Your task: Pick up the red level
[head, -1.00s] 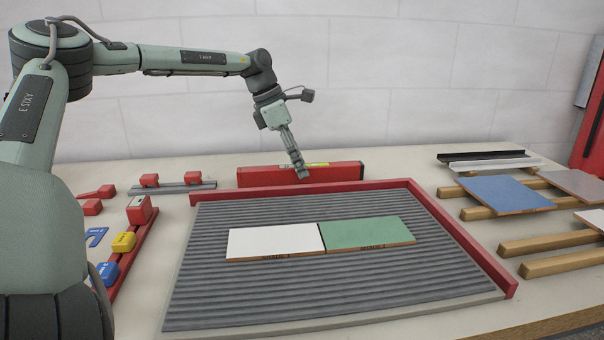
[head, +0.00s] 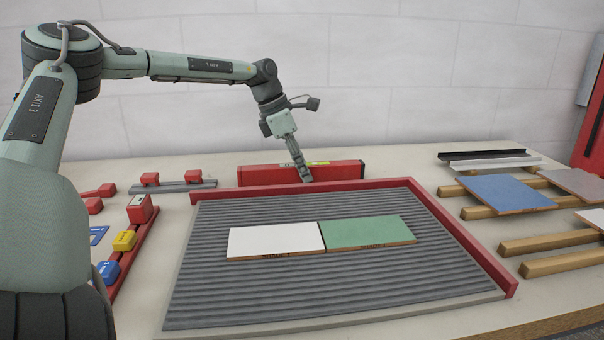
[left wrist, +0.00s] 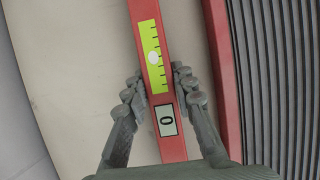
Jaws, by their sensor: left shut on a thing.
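The red level (head: 265,174) lies along the back edge of the ribbed board, just behind its red rim. In the left wrist view the level (left wrist: 146,12) runs up the middle, with a yellow-green vial and a small display reading 0. My left gripper (head: 306,178) reaches down onto the level near its middle. In the left wrist view the fingers of my left gripper (left wrist: 158,88) sit on both sides of the level, shut on it beside the vial. The level appears to rest on the table. My right gripper is not in view.
A white tile (head: 275,241) and a green tile (head: 366,232) lie side by side on the ribbed board (head: 430,265). Blue and grey tiles rest on wooden bars at right. A red rack with yellow and blue pieces (head: 124,241) stands at left.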

